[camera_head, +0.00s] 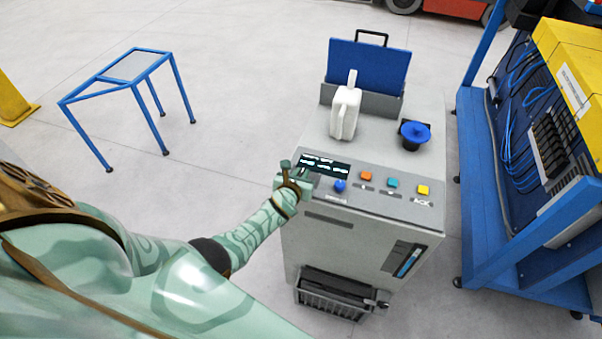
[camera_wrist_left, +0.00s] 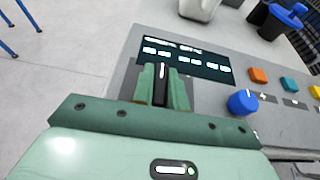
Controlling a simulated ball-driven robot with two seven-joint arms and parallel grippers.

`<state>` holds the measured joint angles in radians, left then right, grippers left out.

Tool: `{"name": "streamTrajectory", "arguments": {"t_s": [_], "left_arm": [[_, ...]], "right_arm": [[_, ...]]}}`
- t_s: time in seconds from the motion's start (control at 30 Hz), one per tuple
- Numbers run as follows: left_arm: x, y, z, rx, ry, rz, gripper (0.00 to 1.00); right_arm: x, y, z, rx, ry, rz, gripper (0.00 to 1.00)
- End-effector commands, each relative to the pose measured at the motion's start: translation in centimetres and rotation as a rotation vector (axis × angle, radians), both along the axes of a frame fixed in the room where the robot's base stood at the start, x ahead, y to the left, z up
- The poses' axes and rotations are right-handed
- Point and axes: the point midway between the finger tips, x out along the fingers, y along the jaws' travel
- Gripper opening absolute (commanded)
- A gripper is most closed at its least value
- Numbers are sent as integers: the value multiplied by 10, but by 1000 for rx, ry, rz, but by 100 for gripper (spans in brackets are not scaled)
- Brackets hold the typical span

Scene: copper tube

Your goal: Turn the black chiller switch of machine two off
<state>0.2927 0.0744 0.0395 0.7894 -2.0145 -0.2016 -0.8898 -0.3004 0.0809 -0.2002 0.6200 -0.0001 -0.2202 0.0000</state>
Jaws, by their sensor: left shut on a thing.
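The grey machine (camera_head: 350,235) stands in the middle of the head view, with a sloped control panel on top. In the left wrist view the black switch (camera_wrist_left: 160,84) stands at the panel's left end, just below the dark display (camera_wrist_left: 195,62). The two green fingers of my left gripper (camera_wrist_left: 161,90) are closed around it, one on each side. In the head view my left gripper (camera_head: 293,179) is at the panel's left corner and hides the switch there. No machine number can be read. My right gripper is not in view.
A blue knob (camera_head: 340,186) is close to the right of my gripper. Orange (camera_head: 365,174), teal (camera_head: 392,183) and yellow (camera_head: 423,190) buttons follow. A white jug (camera_head: 344,112) and a blue-topped black container (camera_head: 415,133) stand behind. A blue rack (camera_head: 475,200) is at right.

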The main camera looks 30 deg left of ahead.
Motion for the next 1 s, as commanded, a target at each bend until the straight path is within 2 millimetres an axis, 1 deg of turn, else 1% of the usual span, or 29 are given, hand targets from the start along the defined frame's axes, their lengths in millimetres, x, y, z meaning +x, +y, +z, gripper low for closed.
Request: {"name": "streamTrajectory", "arguments": {"t_s": [0.2,0.23,0.27,0.3,0.57,0.67,0.77,0.87,1.0], "left_arm": [[1,0,1,-1,-2,1,0],[1,0,1,-1,-2,1,23],[1,0,1,-1,-2,1,31],[1,0,1,-1,-2,1,36],[0,0,1,-1,-1,0,36],[-6,-2,5,-1,0,-1,36],[-21,-5,13,-2,0,0,36],[-43,-11,24,-2,0,0,36],[-79,-20,40,-2,1,1,36]], "right_arm": [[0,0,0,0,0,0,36],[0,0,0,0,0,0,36],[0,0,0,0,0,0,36],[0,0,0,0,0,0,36],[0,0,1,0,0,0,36],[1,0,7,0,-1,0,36],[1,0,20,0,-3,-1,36],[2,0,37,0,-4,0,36],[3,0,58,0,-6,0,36]]}}
